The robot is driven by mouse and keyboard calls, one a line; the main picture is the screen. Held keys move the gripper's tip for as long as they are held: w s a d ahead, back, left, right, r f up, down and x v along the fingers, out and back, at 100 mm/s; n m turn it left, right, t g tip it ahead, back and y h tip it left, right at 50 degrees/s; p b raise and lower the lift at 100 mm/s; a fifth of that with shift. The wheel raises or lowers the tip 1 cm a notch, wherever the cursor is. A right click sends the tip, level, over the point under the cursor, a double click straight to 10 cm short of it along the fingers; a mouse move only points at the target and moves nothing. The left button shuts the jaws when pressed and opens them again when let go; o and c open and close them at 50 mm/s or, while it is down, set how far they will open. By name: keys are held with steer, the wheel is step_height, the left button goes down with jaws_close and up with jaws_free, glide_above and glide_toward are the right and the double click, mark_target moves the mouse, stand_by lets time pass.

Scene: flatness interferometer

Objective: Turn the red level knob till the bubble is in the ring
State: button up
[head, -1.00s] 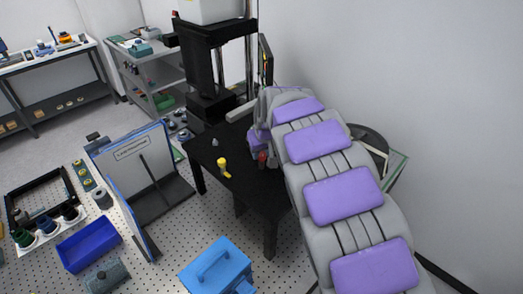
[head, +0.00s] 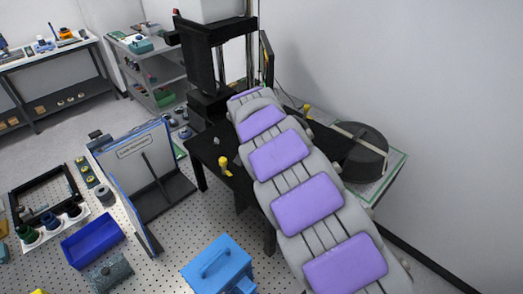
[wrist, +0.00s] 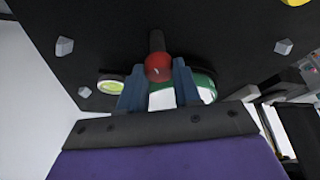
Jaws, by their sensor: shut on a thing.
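In the wrist view the red level knob (wrist: 158,67) is a round red ball on a dark stem. My gripper (wrist: 157,82) has its two blue-grey fingers on either side of it and is shut on it. A small round level with a yellow-green face (wrist: 111,86) sits left of the knob, partly behind the left finger. Its bubble and ring are too small to tell apart. In the head view my arm hides the knob, the level and my gripper.
A white disc with a green rim (wrist: 204,90) is partly behind my fingers. In the head view a black table (head: 212,150) carries a yellow knob (head: 225,166); another yellow knob (head: 307,111) shows beyond my arm. A dark round part (head: 360,155) stands right of my arm.

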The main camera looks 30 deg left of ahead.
steer(key=shift+s+f+m, duration=0.15)
steer(key=shift+f+m, duration=0.05)
steer(key=shift+m, duration=0.2)
steer(key=o, duration=1)
steer(key=shift+a+r, duration=0.1)
steer(key=shift+r, duration=0.1)
steer(key=v, duration=1.7)
steer(key=shift+a+b, duration=0.3)
steer(key=shift+w+r, duration=0.1)
steer(key=shift+w, duration=0.1)
